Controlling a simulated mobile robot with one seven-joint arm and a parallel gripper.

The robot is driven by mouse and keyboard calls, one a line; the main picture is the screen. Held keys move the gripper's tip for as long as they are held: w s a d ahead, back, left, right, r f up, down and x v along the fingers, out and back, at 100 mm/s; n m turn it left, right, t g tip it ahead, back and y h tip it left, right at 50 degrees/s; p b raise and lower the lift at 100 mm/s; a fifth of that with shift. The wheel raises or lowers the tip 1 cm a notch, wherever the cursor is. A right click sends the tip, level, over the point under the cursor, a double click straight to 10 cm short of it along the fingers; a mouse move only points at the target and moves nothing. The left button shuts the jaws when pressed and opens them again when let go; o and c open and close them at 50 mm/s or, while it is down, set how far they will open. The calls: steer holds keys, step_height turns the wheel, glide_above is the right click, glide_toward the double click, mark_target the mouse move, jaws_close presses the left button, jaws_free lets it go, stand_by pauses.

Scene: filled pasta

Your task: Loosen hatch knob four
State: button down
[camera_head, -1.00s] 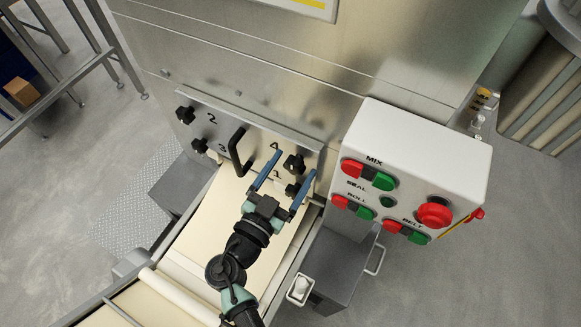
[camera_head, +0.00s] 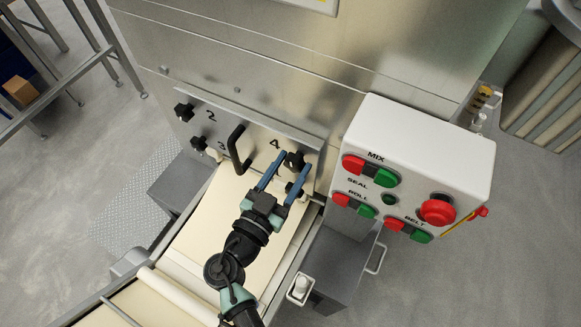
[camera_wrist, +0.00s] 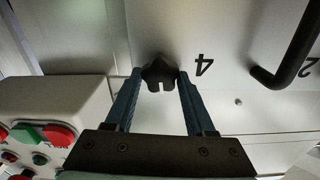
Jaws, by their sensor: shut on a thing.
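Hatch knob four (camera_head: 295,159) is a black lobed knob beside the printed 4 on the metal hatch plate (camera_head: 262,133). It shows in the wrist view (camera_wrist: 158,72) between the two blue fingertips. My gripper (camera_head: 294,163) is shut on this knob, with one finger on each side; in the wrist view the gripper (camera_wrist: 160,76) reaches it from below. The knob's back and its stem are hidden. A lower right knob (camera_head: 293,189) shows partly behind the right finger. Knob two (camera_head: 183,112) and knob three (camera_head: 198,145) sit on the plate's left side.
A black bar handle (camera_head: 235,150) stands out from the hatch left of knob four. A white control box (camera_head: 440,150) with red and green buttons is close on the right. A pale dough sheet (camera_head: 205,220) lies on the belt below the hatch.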

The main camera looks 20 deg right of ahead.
steer(key=n+b, duration=0.2)
steer(key=n, duration=0.1)
steer(key=shift+f, duration=0.2)
steer(key=n+b, duration=0.1)
steer(key=n, duration=0.3)
steer(key=shift+w+a+r+n+b, duration=0.1)
steer(key=shift+n+b, duration=0.25)
steer(key=shift+n, duration=0.05)
steer(key=n, duration=0.3)
steer(key=shift+n, duration=0.3)
steer(key=n, duration=0.3)
steer(key=shift+n, duration=0.3)
steer(key=n+p, duration=0.1)
steer(key=n, duration=0.2)
steer(key=shift+a+n, duration=0.1)
steer(key=shift+n, duration=0.3)
steer(key=n+p, duration=0.2)
steer(key=n, duration=0.2)
steer(key=n+p, duration=0.2)
steer(key=n, duration=0.3)
steer(key=shift+f+n+p, duration=0.25)
steer(key=shift+n+p, duration=0.85)
steer(key=shift+n, duration=0.7)
